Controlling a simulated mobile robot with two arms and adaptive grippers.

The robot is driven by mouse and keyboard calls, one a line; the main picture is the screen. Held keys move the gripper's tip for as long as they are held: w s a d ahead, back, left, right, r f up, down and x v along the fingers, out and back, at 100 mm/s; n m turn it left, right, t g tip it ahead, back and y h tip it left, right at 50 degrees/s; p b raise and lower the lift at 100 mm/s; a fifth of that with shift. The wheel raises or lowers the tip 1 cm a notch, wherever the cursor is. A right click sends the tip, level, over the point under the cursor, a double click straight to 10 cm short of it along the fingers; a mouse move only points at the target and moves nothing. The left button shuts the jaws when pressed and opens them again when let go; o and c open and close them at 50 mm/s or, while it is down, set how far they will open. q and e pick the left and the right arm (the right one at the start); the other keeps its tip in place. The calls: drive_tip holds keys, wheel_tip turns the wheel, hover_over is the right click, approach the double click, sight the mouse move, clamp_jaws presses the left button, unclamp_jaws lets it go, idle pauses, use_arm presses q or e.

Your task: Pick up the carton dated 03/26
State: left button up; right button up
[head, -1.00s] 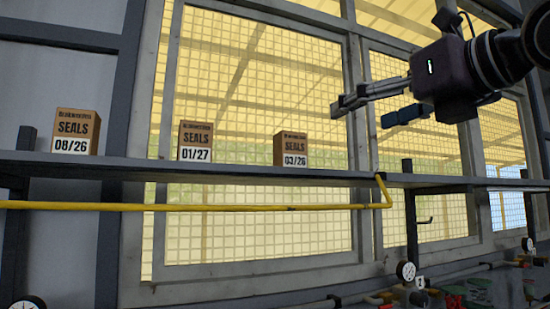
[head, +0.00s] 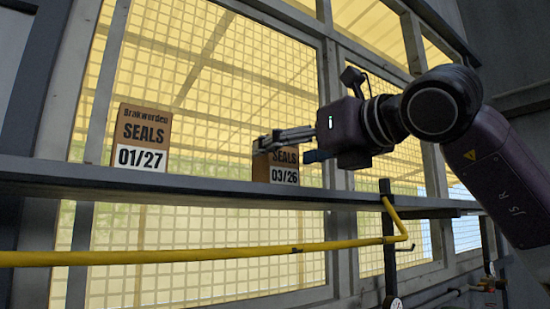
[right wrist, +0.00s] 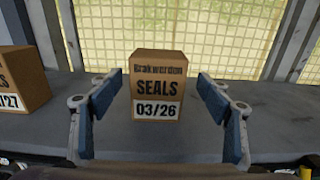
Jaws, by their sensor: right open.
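The carton dated 03/26 (head: 284,174) is a brown box marked SEALS with a white date label, upright on the grey shelf (head: 225,191). In the right wrist view the carton (right wrist: 158,88) stands between and beyond the fingertips, with a gap on each side. My right gripper (head: 283,147) is open, and in the head view it covers the carton's upper part. Its two blue-padded fingers also show in the right wrist view (right wrist: 160,85), not touching the carton. My left gripper is not in view.
The carton dated 01/27 (head: 142,138) stands on the shelf to the left, and partly shows in the right wrist view (right wrist: 18,82). A mesh window (head: 220,75) is behind the shelf. A yellow pipe (head: 190,255) runs below the shelf front.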

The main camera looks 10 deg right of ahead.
drive_tip(key=p+x, duration=0.1)
drive_tip(key=x, duration=0.2)
drive_tip(key=shift+w+a+f, duration=0.1)
drive_tip(key=shift+w+a, duration=0.15)
drive_tip(key=shift+a, duration=0.05)
drive_tip(key=shift+w, duration=0.1)
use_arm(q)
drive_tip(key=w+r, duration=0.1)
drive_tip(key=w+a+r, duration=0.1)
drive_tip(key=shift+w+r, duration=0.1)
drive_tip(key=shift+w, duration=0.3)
use_arm(e)
drive_tip(key=c, duration=1.5)
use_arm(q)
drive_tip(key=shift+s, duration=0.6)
use_arm(e)
wheel_tip(320, 180, up, 10)
drive_tip(key=shift+f+p, duration=0.15)
drive_tip(key=shift+p, duration=0.35)
use_arm(q)
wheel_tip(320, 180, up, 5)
drive_tip(key=p, duration=0.4)
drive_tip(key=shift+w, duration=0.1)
use_arm(e)
wheel_tip(320, 180, up, 10)
hover_over(285, 154)
drive_tip(key=x, duration=0.3)
drive_tip(key=shift+r, duration=0.2)
